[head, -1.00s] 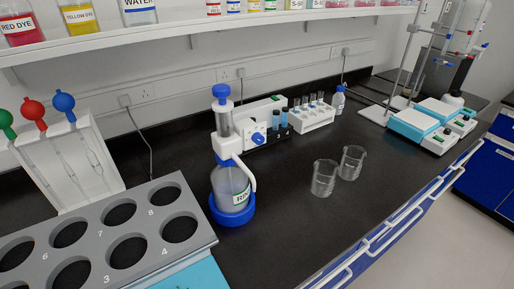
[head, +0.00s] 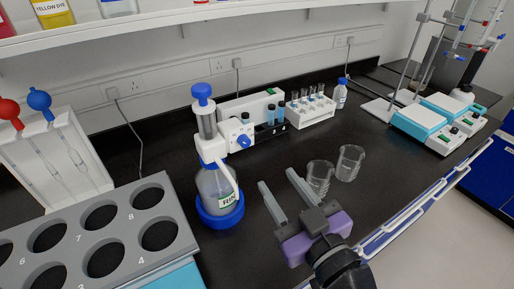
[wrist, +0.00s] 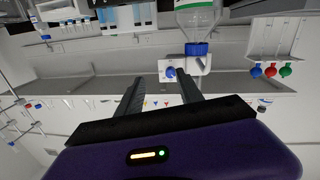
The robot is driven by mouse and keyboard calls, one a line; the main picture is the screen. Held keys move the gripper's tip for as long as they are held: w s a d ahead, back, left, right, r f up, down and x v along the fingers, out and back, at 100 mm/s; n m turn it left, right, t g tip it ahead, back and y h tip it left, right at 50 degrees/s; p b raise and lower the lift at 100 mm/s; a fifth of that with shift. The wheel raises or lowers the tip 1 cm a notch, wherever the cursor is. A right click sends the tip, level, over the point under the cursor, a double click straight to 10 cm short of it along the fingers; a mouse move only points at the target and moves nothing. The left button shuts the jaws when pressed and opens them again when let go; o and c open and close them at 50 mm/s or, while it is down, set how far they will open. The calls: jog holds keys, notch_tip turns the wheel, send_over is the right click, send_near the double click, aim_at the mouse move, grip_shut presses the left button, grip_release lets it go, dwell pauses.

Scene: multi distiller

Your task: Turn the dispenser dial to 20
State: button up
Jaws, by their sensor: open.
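The dispenser bottle (head: 216,182) stands upright in a blue ring on the black bench, with a clear cylinder and blue cap on top. Its blue dial (head: 243,141) is on the white head (head: 224,133), facing front right. The number it points to is too small to read. My gripper (head: 278,178) is open and empty, to the right of the bottle and lower than the dial in the head view, apart from both. In the wrist view, which appears upside down, the dial (wrist: 170,72) shows between the fingertips, farther off. The bottle (wrist: 197,18) is above it there.
Two glass beakers (head: 349,163) (head: 319,177) stand just right of my gripper. A grey holed rack (head: 85,262) is at front left. A white tube rack (head: 310,112) stands behind the dispenser. The overhead shelf (head: 150,28) spans the back.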

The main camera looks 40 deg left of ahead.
aim_at(247, 145)
jog(key=shift+n+g+y, duration=0.4)
jog(key=shift+n+g, duration=0.1)
jog(key=shift+n, duration=0.1)
jog(key=shift+w+a+r+p, duration=0.3)
jog(key=shift+w+a+r, duration=0.15)
jog(key=shift+a, duration=1.1)
jog(key=shift+w+a+r+p, duration=0.3)
jog(key=shift+w+a, duration=0.2)
jog(key=shift+a, duration=1.05)
jog(key=shift+w+a+r+p, duration=0.25)
jog(key=shift+w+a+r, duration=0.2)
jog(key=shift+a, duration=1.1)
grip_shut()
